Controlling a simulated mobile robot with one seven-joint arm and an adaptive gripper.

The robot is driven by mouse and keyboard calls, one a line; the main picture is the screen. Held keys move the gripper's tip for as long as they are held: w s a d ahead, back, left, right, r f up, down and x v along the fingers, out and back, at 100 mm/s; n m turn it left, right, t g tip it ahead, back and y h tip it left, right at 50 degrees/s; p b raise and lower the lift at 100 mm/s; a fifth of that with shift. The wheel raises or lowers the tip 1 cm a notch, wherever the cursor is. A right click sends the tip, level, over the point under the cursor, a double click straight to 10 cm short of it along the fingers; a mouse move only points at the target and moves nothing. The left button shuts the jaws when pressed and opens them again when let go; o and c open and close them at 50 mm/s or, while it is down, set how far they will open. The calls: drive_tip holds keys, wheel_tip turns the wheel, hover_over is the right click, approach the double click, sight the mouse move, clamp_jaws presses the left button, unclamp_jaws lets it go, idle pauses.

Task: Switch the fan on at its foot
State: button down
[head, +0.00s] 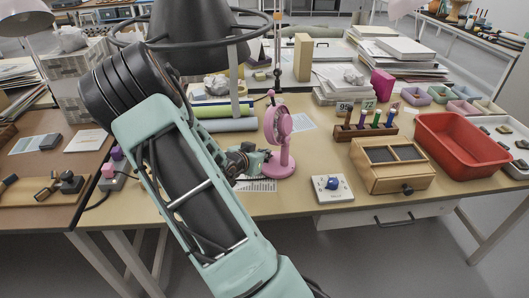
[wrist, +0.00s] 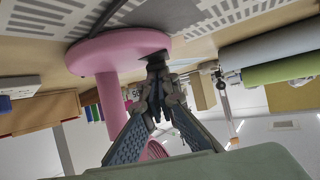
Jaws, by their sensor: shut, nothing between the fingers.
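The pink fan (head: 279,125) stands upright on the table in the head view, on a round pink foot (head: 272,168). In the wrist view, which looks upside down, the foot (wrist: 100,52) fills the upper left and the pink stem (wrist: 108,95) hangs below it. My gripper (head: 252,160) is at the left side of the fan's foot. In the wrist view my gripper (wrist: 155,62) is shut and empty, its tips at the edge of the foot. They seem to touch or nearly touch it. The switch is not clearly visible; a dark patch shows by the tips.
A white box with a blue knob (head: 332,188) lies right of the fan. A wooden drawer box (head: 393,178) and a red tray (head: 440,155) stand farther right. Rolls (head: 222,124) lie behind my gripper. The table front between fan and white box is clear.

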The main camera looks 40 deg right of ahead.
drive_tip(key=shift+a, duration=0.1)
drive_tip(key=shift+r+p, duration=0.75)
drive_tip(key=shift+p, duration=0.05)
drive_tip(key=v, duration=1.2)
